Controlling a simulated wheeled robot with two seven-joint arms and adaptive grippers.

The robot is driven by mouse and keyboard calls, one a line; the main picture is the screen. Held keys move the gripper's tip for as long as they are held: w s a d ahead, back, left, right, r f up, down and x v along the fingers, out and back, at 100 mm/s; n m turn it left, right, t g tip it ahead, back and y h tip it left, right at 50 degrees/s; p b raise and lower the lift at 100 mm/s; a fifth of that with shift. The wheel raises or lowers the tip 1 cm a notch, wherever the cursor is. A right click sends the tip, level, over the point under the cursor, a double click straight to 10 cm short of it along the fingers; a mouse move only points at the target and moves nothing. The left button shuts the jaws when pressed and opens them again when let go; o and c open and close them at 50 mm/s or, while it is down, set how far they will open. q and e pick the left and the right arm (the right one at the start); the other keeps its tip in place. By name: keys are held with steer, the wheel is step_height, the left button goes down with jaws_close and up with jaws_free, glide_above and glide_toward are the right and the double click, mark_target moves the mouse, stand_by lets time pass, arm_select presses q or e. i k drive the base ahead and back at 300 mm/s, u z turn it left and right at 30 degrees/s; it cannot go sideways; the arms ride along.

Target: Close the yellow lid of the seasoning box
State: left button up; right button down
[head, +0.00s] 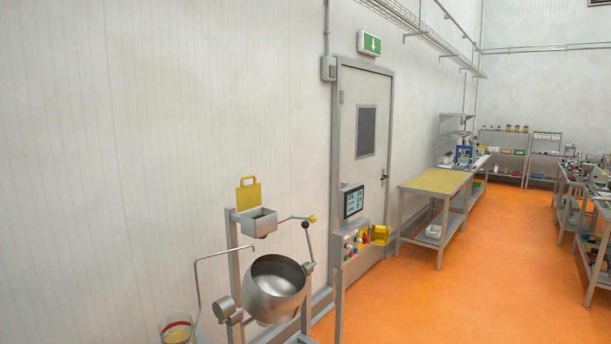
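The seasoning box (258,223) is a small grey metal hopper on a frame, left of the picture's middle. Its yellow lid (248,195) stands upright at the back of the box, with a handle loop on its top edge. The box top is open and its dark inside shows. Neither of my grippers is in the head view.
A steel round pan (275,288) hangs below the box. A red-rimmed container (177,328) is at the bottom left. Orange floor (440,300) is clear at right.

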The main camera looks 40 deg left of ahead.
mark_target(248, 196)
steer(key=z, duration=0.05)
steer(key=i, duration=2.95)
steer(key=u, duration=3.05)
